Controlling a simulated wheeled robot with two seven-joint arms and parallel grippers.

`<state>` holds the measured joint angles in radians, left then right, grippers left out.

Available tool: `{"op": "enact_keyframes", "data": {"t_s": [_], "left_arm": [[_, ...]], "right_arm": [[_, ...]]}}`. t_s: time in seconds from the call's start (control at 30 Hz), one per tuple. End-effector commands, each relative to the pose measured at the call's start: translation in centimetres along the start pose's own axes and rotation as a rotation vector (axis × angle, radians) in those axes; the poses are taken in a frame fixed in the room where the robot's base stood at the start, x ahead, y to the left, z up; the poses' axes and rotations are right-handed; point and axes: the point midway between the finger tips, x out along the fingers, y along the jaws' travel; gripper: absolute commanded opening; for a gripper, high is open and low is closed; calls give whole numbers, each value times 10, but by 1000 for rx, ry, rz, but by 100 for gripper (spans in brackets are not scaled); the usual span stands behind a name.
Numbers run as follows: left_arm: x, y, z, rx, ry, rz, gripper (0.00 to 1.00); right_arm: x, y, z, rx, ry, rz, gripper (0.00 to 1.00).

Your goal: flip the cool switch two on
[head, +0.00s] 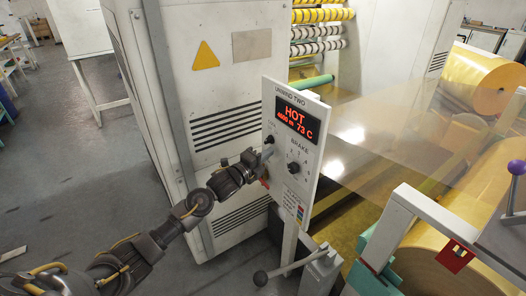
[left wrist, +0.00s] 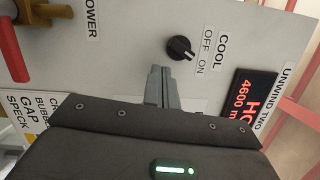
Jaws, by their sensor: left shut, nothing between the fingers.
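The unwind two panel (head: 291,150) stands upright in the head view, with a display (head: 297,120) reading HOT, 4600 m, 73 C. The cool switch is a black round knob (left wrist: 181,47) beside the OFF and ON labels in the left wrist view. Its white mark slants to the picture's lower right; I cannot tell surely which label it picks. It also shows small in the head view (head: 269,140). My left gripper (head: 262,154) is at the panel's left side, fingers shut and empty. In the left wrist view its fingertips (left wrist: 160,70) are just below-left of the knob. My right gripper is out of view.
A brake knob (head: 293,168) sits right of the cool switch. A red handle (left wrist: 12,50) on a brass fitting is near the POWER label. A white cabinet (head: 200,110) stands behind the panel; clear film and yellow rolls (head: 480,80) are at right.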

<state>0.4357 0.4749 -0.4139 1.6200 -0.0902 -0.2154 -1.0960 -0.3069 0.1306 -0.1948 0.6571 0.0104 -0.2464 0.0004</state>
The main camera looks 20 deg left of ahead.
Motion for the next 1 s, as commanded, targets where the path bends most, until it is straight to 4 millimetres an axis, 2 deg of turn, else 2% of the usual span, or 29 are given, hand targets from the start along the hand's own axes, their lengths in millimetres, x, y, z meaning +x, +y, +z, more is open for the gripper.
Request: {"op": "enact_keyframes", "data": {"t_s": [0.07, 0.3, 0.5, 0.7, 1.0], "left_arm": [[-2, 10, -17, -2, 6, 2, 0], [-56, 15, -17, 3, 9, 4, 0], [-86, 17, -18, 2, 11, 3, 0], [-100, 17, -17, 0, 10, 2, 0], [-102, 17, -16, 0, 10, 2, 0]], "right_arm": [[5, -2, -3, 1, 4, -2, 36], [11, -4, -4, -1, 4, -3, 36], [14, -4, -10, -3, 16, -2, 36], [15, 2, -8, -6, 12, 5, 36], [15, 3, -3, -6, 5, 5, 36]]}}
